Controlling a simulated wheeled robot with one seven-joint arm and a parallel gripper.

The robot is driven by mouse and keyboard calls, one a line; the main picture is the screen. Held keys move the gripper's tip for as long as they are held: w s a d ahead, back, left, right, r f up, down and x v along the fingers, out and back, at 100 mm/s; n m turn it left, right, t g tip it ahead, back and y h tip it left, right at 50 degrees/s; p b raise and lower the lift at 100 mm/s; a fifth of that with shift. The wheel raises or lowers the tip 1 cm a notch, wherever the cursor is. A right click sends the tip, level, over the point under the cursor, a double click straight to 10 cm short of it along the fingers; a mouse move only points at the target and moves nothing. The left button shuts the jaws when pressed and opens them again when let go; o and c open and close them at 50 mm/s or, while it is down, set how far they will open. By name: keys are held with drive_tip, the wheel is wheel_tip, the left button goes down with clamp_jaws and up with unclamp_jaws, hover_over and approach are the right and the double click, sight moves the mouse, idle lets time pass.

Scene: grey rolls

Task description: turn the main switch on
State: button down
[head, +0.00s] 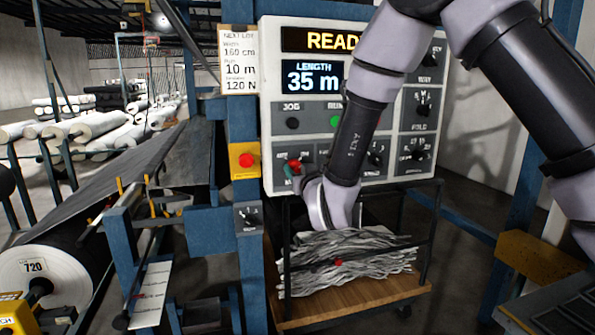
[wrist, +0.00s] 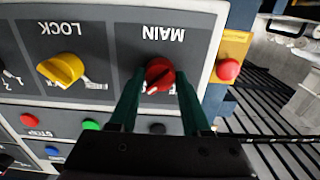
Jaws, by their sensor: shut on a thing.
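The main switch (wrist: 160,73) is a red rotary knob under the label MAIN, which appears upside down in the wrist view. My gripper (wrist: 159,92) has its two dark green fingers on either side of the knob, shut on it. In the head view the red knob (head: 294,164) shows at the lower left of the grey control panel (head: 268,130), partly covered by my gripper's fingers. A pale mark on the knob points down and to the left in the wrist view. My arm hides part of the panel in the head view.
A yellow LOCK knob (wrist: 61,69) sits beside the main switch in the wrist view. A red button on a yellow box (head: 246,160) is just left of the panel. A wooden-based cart with grey strips (head: 345,262) stands below the panel. The display reads READY, length 35 m.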

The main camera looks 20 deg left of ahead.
drive_tip(key=shift+c, duration=1.8)
unclamp_jaws()
drive_tip(key=shift+s, duration=0.1)
drive_tip(key=v, duration=1)
drive_tip(key=shift+s+d, duration=0.2)
drive_tip(key=shift+s, duration=0.1)
drive_tip(key=shift+w, duration=0.1)
